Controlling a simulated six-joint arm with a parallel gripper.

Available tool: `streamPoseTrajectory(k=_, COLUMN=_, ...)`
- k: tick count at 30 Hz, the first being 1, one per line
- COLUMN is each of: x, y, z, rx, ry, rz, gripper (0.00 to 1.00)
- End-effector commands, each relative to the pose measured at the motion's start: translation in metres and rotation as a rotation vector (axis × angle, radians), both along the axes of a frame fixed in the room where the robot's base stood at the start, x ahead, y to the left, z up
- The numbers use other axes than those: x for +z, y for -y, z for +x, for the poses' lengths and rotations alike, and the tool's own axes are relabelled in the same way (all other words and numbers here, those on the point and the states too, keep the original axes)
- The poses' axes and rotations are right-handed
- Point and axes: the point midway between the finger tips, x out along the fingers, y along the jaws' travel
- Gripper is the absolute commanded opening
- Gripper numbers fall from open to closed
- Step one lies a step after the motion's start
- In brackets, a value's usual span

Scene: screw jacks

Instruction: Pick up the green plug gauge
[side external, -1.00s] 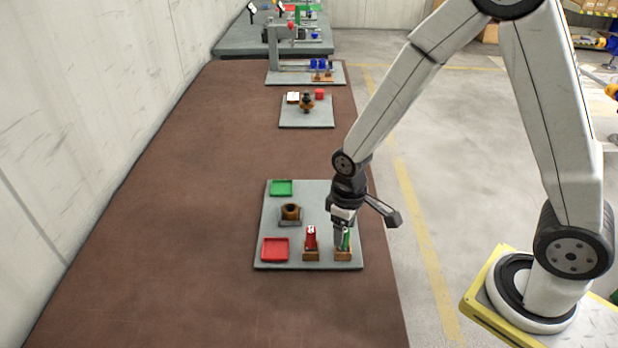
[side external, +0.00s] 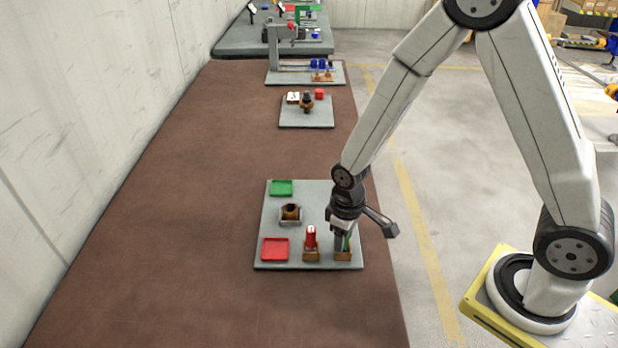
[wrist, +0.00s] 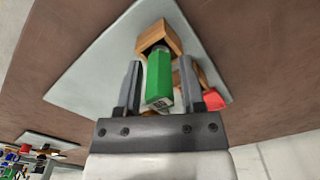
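The green plug gauge (wrist: 159,82) stands in a small wooden holder (wrist: 159,37), its green handle toward the wrist camera. In the side external view, only a sliver of the green gauge (side external: 347,242) shows behind my fingers, above its holder (side external: 343,256). My gripper (wrist: 160,64) points down with one finger on each side of the green handle. Gaps show between the handle and both fingers, so it is open. In the side external view, my gripper (side external: 342,243) is low over the right holder.
A red plug gauge (side external: 311,238) stands in its own holder close to the left. A red tray (side external: 275,249), a brown bored part on a stand (side external: 290,213) and a green tray (side external: 282,188) share the grey plate (side external: 312,190). Brown table on the left is clear.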

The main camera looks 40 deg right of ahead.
Motion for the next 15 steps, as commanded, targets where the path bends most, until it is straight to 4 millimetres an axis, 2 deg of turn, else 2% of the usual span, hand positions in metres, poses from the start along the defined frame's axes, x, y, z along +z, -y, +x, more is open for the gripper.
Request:
streamPoseTrajectory(k=1, x=0.0001, y=0.0, z=0.0, rx=0.0, ry=0.0, rz=0.0, gripper=0.3)
streamPoseTrajectory(k=4, x=0.0001, y=0.0, z=0.0, rx=0.0, ry=0.0, rz=0.0, gripper=0.0)
streamPoseTrajectory(k=15, x=0.0006, y=0.0, z=0.0002, rx=0.0, ry=0.001, rz=0.0, gripper=0.0)
